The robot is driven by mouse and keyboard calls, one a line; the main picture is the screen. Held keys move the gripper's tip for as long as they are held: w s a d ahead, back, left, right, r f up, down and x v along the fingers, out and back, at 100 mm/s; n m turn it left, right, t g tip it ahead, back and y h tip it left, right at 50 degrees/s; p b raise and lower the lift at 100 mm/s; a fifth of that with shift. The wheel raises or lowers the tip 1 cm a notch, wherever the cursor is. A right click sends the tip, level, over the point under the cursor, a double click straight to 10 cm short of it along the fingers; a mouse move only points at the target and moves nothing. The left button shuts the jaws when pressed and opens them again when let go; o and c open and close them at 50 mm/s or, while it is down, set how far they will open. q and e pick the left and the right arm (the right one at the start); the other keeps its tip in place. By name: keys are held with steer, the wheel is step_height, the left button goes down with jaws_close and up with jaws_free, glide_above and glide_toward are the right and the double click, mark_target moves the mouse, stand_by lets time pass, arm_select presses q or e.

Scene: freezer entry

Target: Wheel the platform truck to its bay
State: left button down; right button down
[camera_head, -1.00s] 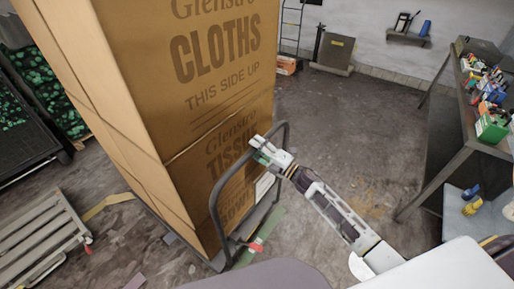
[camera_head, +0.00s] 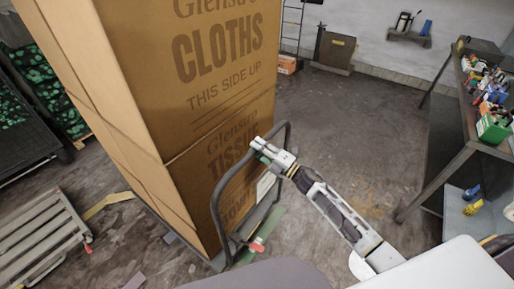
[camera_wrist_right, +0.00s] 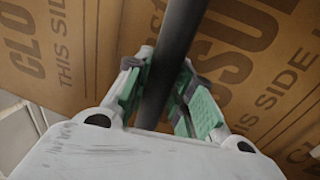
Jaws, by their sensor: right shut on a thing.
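The platform truck has a dark grey tubular handle (camera_head: 217,200) and a low deck, seen at its edge (camera_head: 217,262). Tall brown cartons (camera_head: 200,110) are stacked on it and hide most of the deck. My right gripper (camera_head: 262,147) is shut on the upper part of the handle. In the right wrist view the green-padded fingers (camera_wrist_right: 162,100) stand on either side of the dark handle tube (camera_wrist_right: 170,65), with the printed cartons (camera_wrist_right: 240,60) close behind. My left gripper is not in view. No marked bay can be made out.
A workbench (camera_head: 462,155) with colourful goods stands at right. A slatted pallet-like platform (camera_head: 40,235) lies at lower left, near a dark rack (camera_head: 25,125). A grey panel (camera_head: 333,52) and an orange box (camera_head: 288,64) stand by the back wall. The floor (camera_head: 345,125) between is clear.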

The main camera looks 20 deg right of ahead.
steer(key=shift+r+v, duration=0.1)
steer(key=shift+v, duration=0.5)
steer(key=shift+r+v, duration=0.15)
steer(key=shift+v, duration=0.45)
steer(key=c, duration=1.6)
jaws_free()
steer(key=o, duration=0.4)
steer(key=shift+w+a+f, duration=0.1)
steer(key=shift+w+a, duration=0.15)
steer(key=shift+w, duration=0.1)
steer(key=shift+s, duration=0.1)
steer(key=shift+d, duration=0.1)
steer(key=shift+s+d, duration=0.1)
steer(key=shift+s, duration=0.05)
steer(key=v, duration=1.1)
steer(key=shift+s, duration=0.2)
steer(key=shift+d+f, duration=0.1)
